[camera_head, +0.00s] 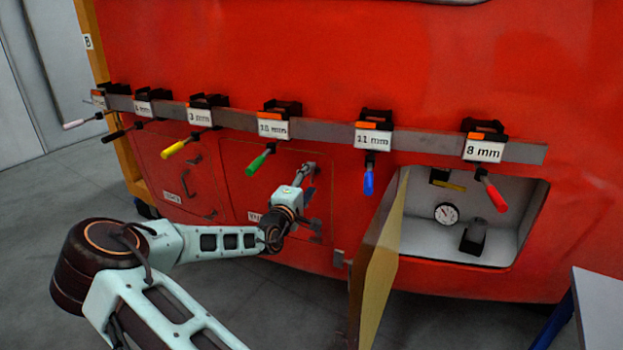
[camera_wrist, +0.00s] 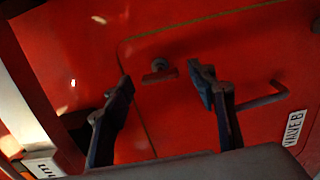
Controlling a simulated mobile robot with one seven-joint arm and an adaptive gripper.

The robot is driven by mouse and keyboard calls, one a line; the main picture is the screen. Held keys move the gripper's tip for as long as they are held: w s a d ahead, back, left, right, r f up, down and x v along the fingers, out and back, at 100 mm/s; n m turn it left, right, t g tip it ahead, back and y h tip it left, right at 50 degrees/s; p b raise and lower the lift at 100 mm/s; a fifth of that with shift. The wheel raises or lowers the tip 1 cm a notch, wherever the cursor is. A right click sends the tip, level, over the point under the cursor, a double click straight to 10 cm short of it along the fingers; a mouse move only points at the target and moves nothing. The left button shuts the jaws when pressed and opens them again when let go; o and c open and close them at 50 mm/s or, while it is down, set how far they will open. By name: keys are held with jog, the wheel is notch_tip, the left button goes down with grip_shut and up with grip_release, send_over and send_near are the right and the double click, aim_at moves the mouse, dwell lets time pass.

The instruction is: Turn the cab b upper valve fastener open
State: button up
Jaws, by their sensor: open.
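The red valve panel (camera_wrist: 190,120) fills much of the wrist view and bears a VALVE B label (camera_wrist: 292,128). A small dark fastener (camera_wrist: 158,77) with a short crossbar sits near the panel's edge line. My gripper (camera_wrist: 165,82) is open, with one finger on each side of the fastener in the picture. I see no clear contact, and the remaining depth is hard to judge. In the head view my gripper (camera_head: 308,172) is at the upper right of this panel (camera_head: 262,180); the fastener is hidden there.
A dark handle (camera_wrist: 262,98) lies right of the fingers. Labelled tools, including a green-handled one (camera_head: 257,162) and a blue-handled one (camera_head: 369,178), hang from a grey rail (camera_head: 330,132) above. An open door (camera_head: 377,270) juts out beside a compartment with a gauge (camera_head: 446,213).

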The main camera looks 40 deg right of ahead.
jog(key=v, duration=1)
